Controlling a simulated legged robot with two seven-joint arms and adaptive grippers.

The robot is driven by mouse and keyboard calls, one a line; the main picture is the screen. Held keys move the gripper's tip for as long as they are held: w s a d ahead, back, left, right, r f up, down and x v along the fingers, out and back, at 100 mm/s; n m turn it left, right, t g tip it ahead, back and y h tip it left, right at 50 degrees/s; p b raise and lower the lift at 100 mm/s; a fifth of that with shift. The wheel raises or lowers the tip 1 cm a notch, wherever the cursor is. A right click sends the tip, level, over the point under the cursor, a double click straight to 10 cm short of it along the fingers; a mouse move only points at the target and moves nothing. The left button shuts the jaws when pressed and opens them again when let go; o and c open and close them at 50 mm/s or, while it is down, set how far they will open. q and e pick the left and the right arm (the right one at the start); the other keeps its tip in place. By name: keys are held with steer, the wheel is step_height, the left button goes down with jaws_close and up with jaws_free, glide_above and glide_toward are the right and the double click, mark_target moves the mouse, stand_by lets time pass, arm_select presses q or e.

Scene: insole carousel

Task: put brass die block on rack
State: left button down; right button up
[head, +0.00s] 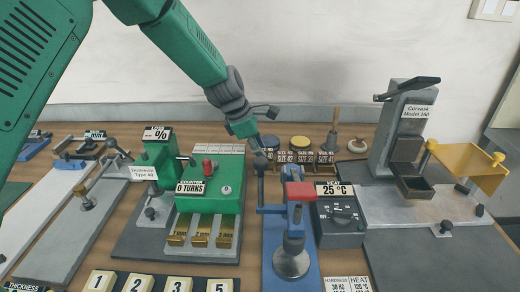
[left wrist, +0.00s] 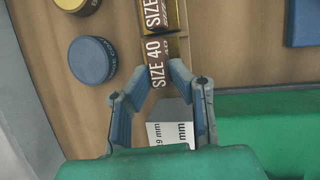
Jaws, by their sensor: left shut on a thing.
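My left gripper (head: 257,143) reaches down to the back of the bench, at the left end of the row of size-labelled blocks. In the left wrist view its fingers (left wrist: 166,72) are shut on the end of the brass-brown die block (left wrist: 157,60) labelled SIZE 40. Another SIZE block (left wrist: 155,14) stands in line beyond it. In the head view the fingers partly hide that end of the row. A pale rack (head: 218,148) with white tags lies behind the green press; its tagged end (left wrist: 168,135) shows between the fingers. My right gripper is out of view.
The green press (head: 212,190) holds several gold blocks (head: 201,231) in front. A blue lever tool (head: 275,220) and a heat box (head: 340,220) stand right of it.

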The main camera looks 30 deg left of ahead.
arm_select(q)
steer(key=shift+a+f, duration=0.1)
steer(key=c, duration=1.5)
jaws_free()
steer(key=shift+a+f, duration=0.15)
steer(key=shift+o, duration=0.2)
steer(key=shift+r, duration=0.3)
steer(key=p+v, duration=0.1)
steer(key=v, duration=1.1)
